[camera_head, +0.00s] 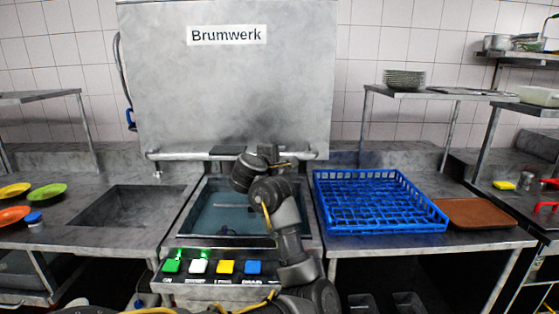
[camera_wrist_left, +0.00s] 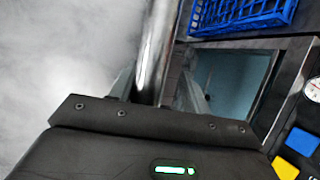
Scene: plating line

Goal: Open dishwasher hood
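The grey dishwasher hood (camera_head: 230,90), labelled Brumwerk, stands raised at the back in the head view. Its lower edge is above the open wash basin (camera_head: 228,221), whose inside is visible. A horizontal bar handle (camera_head: 310,155) runs along the hood's lower front. My left gripper (camera_head: 258,154) is at the middle of this handle, partly hidden by its own wrist. In the left wrist view, the handle (camera_wrist_left: 155,50) passes between the fingers of my left gripper (camera_wrist_left: 155,88). The fingers look apart, with a gap beside the bar. My right gripper is not in view.
A blue dish rack (camera_head: 375,205) and a brown tray (camera_head: 475,213) lie on the right counter. Colored plates (camera_head: 47,193) and a sink (camera_head: 130,206) are on the left. Buttons (camera_head: 225,267) line the front panel. Shelves flank the hood.

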